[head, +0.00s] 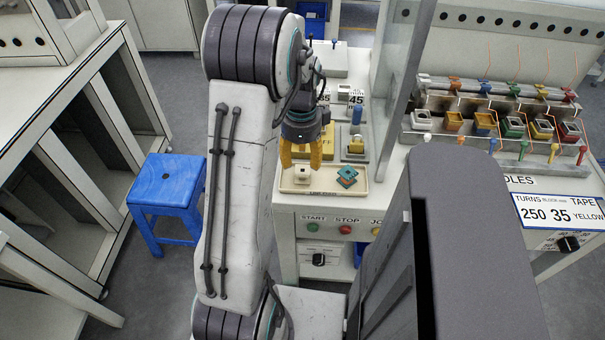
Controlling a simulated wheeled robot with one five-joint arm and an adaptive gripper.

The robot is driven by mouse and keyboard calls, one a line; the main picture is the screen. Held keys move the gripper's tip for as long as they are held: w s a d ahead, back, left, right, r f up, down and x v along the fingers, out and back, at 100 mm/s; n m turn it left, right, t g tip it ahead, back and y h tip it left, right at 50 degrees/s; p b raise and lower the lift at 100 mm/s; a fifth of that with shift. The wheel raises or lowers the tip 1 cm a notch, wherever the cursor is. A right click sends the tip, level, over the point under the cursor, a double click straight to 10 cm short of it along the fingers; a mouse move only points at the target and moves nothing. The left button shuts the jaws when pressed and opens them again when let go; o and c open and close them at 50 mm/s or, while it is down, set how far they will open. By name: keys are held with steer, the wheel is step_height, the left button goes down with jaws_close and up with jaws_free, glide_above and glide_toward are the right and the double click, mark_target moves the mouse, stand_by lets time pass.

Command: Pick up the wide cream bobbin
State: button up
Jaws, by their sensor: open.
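The cream bobbin (302,175) sits in a shallow cream tray (324,190) at the front of the machine table. It shows as a small squarish piece with a dark hole in its top. My gripper (301,163) has two yellow fingers, open and pointing down. The fingers appear just above or behind the bobbin, one toward each side of it. I see nothing between them. From this view I cannot tell the exact height gap or whether a finger touches the bobbin.
A teal bobbin with an orange part (347,177) lies in the same tray, to the right. A blue stool (167,190) is on the floor at left. Coloured bobbins (485,123) line a rack at right.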

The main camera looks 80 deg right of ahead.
mark_target(302, 170)
steer(key=shift+s+d+f, duration=0.1)
steer(key=shift+f, duration=1.55)
steer(key=shift+d+f, duration=0.1)
steer(key=shift+f, duration=1.5)
steer(key=c, duration=0.9)
